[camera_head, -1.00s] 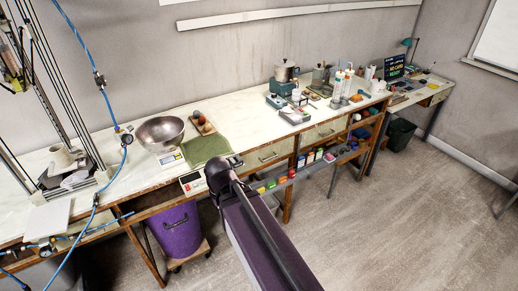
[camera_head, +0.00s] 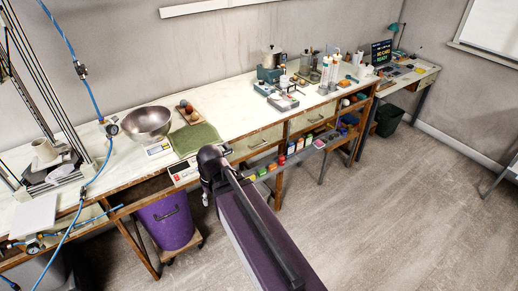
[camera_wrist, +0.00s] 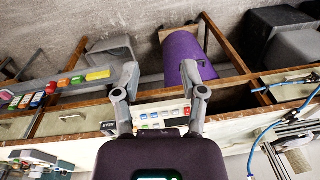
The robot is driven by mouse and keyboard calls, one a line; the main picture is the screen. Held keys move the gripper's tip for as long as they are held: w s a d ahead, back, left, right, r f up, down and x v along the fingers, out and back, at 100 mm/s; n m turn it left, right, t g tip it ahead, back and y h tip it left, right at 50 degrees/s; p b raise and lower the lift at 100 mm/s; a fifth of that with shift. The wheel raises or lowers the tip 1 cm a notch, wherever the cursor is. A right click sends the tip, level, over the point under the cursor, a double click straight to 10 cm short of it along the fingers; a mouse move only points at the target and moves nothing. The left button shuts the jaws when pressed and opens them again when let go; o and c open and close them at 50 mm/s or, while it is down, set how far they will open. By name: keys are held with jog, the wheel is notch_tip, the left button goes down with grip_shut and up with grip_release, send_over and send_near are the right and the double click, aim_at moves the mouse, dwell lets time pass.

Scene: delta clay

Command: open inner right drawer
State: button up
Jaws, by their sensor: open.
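Two pale drawer fronts sit under the bench top, right of the purple bin. The nearer, inner one (camera_head: 260,142) has a bar handle and looks shut; the farther one (camera_head: 313,116) also looks shut. In the wrist view, where the bench appears turned over, the inner drawer front (camera_wrist: 72,121) lies left of my fingers. My gripper (camera_head: 206,190) hangs in front of the bench, left of that drawer. Its two fingers (camera_wrist: 160,78) are spread wide with nothing between them. My arm hides part of the bench front in the head view.
The purple bin (camera_head: 165,222) stands under the bench to the left. A shelf of coloured boxes (camera_wrist: 62,84) runs in front below the drawers. A button panel (camera_wrist: 160,112) lies on the bench edge beyond my fingers. The floor at right is open.

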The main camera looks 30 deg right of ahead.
jog(key=w+d+f+m+t+y+b, duration=0.2)
jog(key=w+d+f+t+y+b, duration=0.15)
jog(key=w+f+b, duration=0.6)
jog(key=m+t+h+b, duration=0.3)
jog(key=m+t+b, duration=1.15)
jog(key=b, duration=1.45)
send_near(260, 146)
jog(key=s, duration=0.4)
jog(key=shift+w+d+r+g, duration=0.15)
jog(key=shift+w+g, duration=0.05)
jog(key=shift+g, duration=0.1)
jog(key=shift+w, duration=0.2)
jog(key=w, duration=0.9)
jog(key=w+a, duration=0.1)
jog(key=w, duration=0.3)
jog(key=shift+w, duration=0.2)
grip_shut()
